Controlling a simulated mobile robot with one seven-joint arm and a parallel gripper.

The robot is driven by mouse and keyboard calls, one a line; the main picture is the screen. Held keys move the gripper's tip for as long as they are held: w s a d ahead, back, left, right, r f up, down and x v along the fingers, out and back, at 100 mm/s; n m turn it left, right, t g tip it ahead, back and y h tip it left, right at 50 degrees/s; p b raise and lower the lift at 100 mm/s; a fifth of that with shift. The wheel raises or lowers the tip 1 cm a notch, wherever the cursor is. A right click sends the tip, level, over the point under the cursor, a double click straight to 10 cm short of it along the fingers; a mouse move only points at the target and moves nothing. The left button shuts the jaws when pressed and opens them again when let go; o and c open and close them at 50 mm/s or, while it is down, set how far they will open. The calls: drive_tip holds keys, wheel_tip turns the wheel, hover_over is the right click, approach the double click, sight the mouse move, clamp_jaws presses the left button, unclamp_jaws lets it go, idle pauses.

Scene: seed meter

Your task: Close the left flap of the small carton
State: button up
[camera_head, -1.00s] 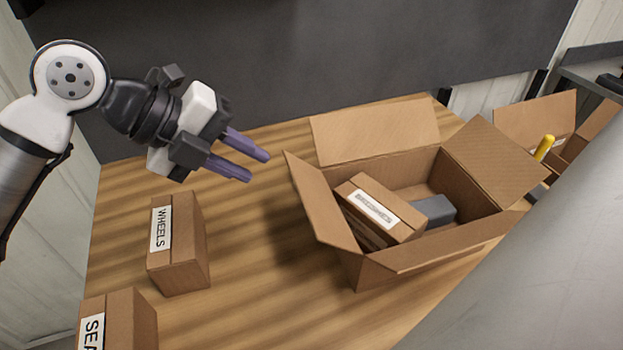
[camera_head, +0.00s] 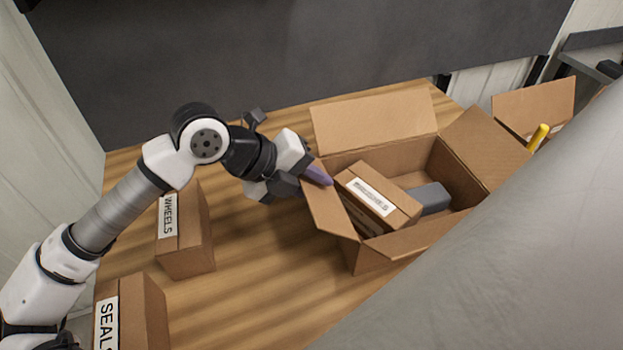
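The small carton (camera_head: 385,256) stands open on the wooden table, with its flaps spread outward. Its left flap (camera_head: 330,207) sticks up and leans outward on the side nearest my arm. Inside the carton are a small labelled brown box (camera_head: 393,205) and a grey block (camera_head: 430,197). My gripper (camera_head: 318,176) is at the upper part of the left flap, its purple fingertips at or just over the flap's edge. Whether it touches the flap cannot be told. Only one finger shows clearly, so the finger gap is hidden.
A box marked WHEELS (camera_head: 190,240) and a box marked SEALS (camera_head: 140,315) stand at the left of the table (camera_head: 250,290). Another open carton (camera_head: 535,105) with a yellow handle (camera_head: 539,137) is at the far right. A large grey surface covers the lower right.

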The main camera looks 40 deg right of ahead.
clamp_jaws()
idle(1.4)
